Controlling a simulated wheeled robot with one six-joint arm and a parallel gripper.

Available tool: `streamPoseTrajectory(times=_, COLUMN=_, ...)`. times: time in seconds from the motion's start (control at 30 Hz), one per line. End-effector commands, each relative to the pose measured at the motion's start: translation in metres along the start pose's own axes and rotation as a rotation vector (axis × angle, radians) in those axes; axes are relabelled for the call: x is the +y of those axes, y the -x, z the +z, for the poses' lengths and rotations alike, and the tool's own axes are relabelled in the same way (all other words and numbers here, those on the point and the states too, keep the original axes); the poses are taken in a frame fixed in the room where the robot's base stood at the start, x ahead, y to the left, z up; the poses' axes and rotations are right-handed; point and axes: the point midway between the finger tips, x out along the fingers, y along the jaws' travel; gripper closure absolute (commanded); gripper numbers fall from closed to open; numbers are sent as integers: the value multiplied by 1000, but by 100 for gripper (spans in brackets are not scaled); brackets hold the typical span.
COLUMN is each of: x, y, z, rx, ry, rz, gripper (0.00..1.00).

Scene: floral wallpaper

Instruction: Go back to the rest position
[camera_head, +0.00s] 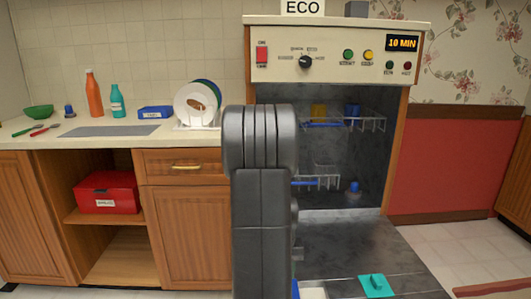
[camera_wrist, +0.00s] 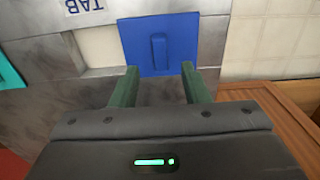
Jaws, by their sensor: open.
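My gripper (camera_wrist: 159,69) shows in the wrist view with two dark green fingers apart and nothing between them. The fingertips overlap the near edge of a blue lid (camera_wrist: 133,42) with a raised handle. I cannot tell whether they touch it. The lid lies by a pale recess marked "TAB" (camera_wrist: 98,45) on the grey dishwasher door. In the head view my arm stands upright in the middle and hides the gripper. Only a blue sliver (camera_head: 295,289) shows beside it at the bottom.
The dishwasher (camera_head: 335,52) is open, its door (camera_head: 345,240) lowered, with racks holding a yellow and a blue item. A teal lid (camera_head: 376,285) lies on the door. Left is a counter (camera_head: 60,146) with bottles and a plate rack; a red box (camera_head: 107,190) sits below.

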Motion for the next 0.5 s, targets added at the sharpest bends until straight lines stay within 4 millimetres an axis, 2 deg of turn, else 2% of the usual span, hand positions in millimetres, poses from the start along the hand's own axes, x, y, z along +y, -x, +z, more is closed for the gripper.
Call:
streamPoseTrajectory(times=0.03, x=0, y=-15, z=1, rx=-3, ry=0, rz=0, gripper=58)
streamPoseTrajectory(times=0.23, x=0, y=-46, z=1, rx=-2, ry=0, rz=0, gripper=58)
streamPoseTrajectory(times=0.37, x=0, y=-58, z=0, rx=-1, ry=0, rz=0, gripper=58)
streamPoseTrajectory(times=0.5, x=7, y=-54, z=0, rx=0, ry=-1, rz=0, gripper=58)
